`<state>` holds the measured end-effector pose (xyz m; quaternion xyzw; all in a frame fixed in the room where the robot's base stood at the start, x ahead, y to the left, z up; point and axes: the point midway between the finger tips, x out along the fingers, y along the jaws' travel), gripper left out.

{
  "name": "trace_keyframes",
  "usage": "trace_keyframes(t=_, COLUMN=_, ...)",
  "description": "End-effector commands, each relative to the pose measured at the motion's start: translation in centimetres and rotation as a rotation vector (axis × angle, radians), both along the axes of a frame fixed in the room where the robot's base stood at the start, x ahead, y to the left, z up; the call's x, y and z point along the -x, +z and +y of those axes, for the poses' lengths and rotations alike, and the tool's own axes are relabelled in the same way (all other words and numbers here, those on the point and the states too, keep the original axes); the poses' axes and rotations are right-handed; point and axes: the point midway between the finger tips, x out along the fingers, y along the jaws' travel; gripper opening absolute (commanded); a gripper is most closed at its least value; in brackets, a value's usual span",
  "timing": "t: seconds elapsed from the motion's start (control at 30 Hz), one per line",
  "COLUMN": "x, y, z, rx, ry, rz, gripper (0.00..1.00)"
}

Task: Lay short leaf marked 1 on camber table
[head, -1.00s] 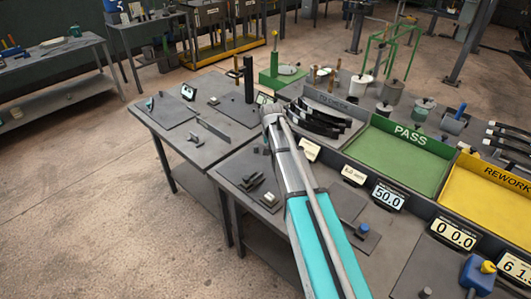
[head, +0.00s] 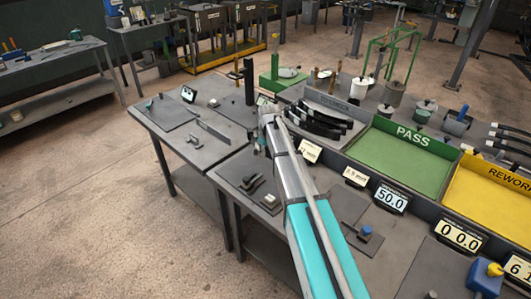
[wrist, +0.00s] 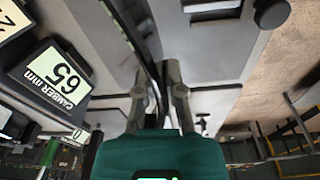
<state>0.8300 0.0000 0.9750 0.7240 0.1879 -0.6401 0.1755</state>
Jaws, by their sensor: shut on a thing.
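My gripper (wrist: 161,97) is shut on a dark curved strip (wrist: 142,38), which looks like a leaf seen nearly edge-on; no number can be read on it. In the head view my arm hides most of the gripper and the leaf. A grey bench surface (wrist: 198,58) lies under the gripper and leaf. I cannot tell whether the leaf touches it.
Several dark leaves (head: 318,122) stand in a grey rack at the back. A green PASS tray (head: 400,160) and a yellow REWORK tray (head: 490,190) lie to the right. A black post (head: 249,82) rises on the left bench. Small blocks (head: 252,184) sit on the front bench.

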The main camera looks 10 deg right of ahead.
Motion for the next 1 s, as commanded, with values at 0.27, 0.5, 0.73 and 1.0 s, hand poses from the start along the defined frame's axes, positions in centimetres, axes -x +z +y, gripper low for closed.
trace_keyframes(t=0.27, x=0.0, y=0.0, z=0.0, rx=0.000, ry=0.004, rz=0.000, gripper=0.00)
trace_keyframes(t=0.5, x=0.0, y=-0.2, z=-0.1, rx=0.000, ry=0.002, rz=0.000, gripper=0.00)
trace_keyframes(t=0.73, x=0.0, y=-1.1, z=-0.1, rx=0.000, ry=0.002, rz=0.000, gripper=0.00)
trace_keyframes(t=1.0, x=0.0, y=-2.9, z=-0.1, rx=0.000, ry=0.001, rz=0.000, gripper=0.00)
